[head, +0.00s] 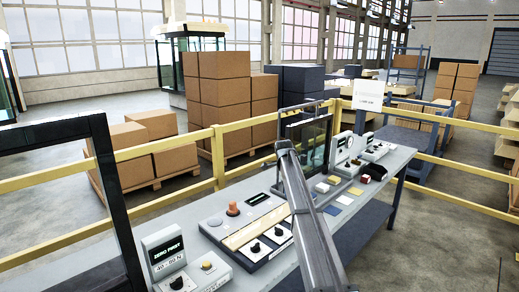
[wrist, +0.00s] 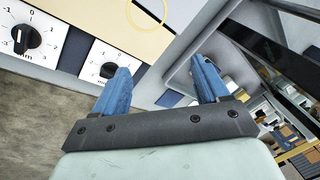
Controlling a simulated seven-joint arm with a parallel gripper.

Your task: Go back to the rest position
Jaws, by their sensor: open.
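My gripper (wrist: 161,82) shows in the wrist view with its two blue fingers spread apart and nothing between them. Two black dials on white plates, a left dial (wrist: 28,38) and a middle dial (wrist: 108,70), lie beyond the fingers. In the head view my arm reaches up over the long grey bench; the fingers cannot be made out there. I cannot tell the height of the fingers above the bench.
The grey bench (head: 377,178) carries a control panel (head: 232,232), a "ZERO FIRST" display unit (head: 165,251) and several coloured blocks. A dark-framed clear screen (head: 318,143) stands near my arm's end. A yellow railing (head: 219,165) runs behind, with stacked boxes (head: 222,93) beyond.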

